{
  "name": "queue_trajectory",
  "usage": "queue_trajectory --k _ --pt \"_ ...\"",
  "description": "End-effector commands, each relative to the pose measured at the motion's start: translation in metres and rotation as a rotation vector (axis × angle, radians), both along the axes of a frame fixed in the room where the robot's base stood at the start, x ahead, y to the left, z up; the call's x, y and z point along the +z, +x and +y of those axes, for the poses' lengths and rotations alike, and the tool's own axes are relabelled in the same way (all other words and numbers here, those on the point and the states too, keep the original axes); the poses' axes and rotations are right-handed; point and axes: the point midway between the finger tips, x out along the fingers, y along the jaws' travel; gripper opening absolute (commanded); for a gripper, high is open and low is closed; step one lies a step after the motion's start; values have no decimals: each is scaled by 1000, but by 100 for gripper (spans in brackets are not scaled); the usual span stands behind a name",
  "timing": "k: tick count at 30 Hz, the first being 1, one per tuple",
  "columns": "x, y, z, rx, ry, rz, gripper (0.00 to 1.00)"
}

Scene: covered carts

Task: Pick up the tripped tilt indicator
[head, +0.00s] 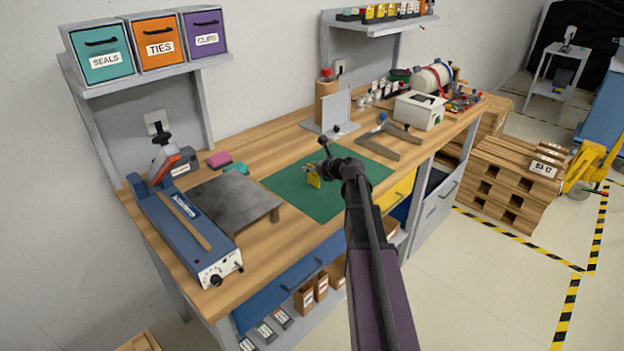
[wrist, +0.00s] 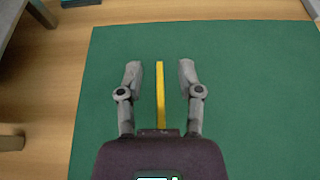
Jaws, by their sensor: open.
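A small yellow tilt indicator (head: 314,177) stands on the green mat (head: 337,199), partly hidden behind my gripper in the head view. In the wrist view the indicator (wrist: 160,93) shows as a narrow yellow strip seen from above, over the green mat (wrist: 255,90). My gripper (wrist: 159,75) is open, with one finger on each side of the strip and a visible gap on both sides. In the head view my gripper (head: 325,163) is low over the mat. Whether the indicator is tripped cannot be made out.
A grey metal plate stand (head: 235,205) and a blue sealing machine (head: 185,235) stand left of the mat. A grey angled bracket (head: 385,142) and a white box (head: 420,110) stand to the right. More yellow pieces (head: 380,11) sit on the upper shelf. The mat around my gripper is clear.

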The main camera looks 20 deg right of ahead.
Motion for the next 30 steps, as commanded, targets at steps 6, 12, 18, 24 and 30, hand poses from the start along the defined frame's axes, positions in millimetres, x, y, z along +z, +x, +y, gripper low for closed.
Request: queue_trajectory --k 6,12,18,24,30 --pt "0 0 0 0 0 0 47" --pt "0 0 0 0 0 0 47" --pt "0 0 0 0 0 0 0" --pt "0 0 0 1 0 0 0" --pt "0 0 0 1 0 0 0"
